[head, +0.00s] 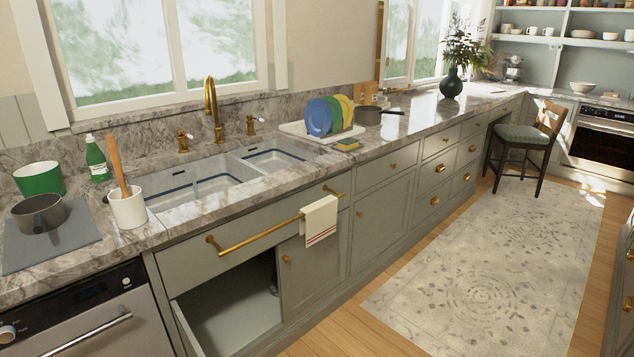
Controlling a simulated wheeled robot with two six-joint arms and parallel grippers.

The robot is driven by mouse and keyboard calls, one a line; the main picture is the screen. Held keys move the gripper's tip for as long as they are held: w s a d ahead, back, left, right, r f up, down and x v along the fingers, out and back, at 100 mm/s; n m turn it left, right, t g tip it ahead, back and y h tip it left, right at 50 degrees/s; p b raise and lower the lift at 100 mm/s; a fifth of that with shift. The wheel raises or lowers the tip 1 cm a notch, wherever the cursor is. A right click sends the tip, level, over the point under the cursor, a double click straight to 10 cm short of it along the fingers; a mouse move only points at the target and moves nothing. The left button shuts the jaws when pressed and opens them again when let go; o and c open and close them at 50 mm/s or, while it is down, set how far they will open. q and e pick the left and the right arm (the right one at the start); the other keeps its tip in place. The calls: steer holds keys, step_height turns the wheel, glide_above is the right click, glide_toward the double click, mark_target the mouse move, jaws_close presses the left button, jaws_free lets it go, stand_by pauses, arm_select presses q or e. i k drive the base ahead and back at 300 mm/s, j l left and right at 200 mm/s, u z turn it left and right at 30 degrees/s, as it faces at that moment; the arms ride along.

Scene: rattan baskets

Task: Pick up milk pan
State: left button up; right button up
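Two dark pans show in the head view, and I cannot tell which one is the milk pan. A small, deep grey pan (38,214) stands upright on a grey mat (72,240) at the left end of the counter. Its handle is not clearly visible. A wider, shallow dark pan (367,116) stands farther along the counter beside the dish rack, its handle pointing right. Neither of my grippers is in view.
Near the left pan stand a green pot (39,179), a green bottle (97,163) and a white crock (128,209) with a wooden utensil. A double sink (200,185) is beyond. A lower cabinet (230,308) is open. The rug (490,290) area is clear.

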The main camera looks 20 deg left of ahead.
mark_target(40, 220)
steer(key=u, duration=1.6)
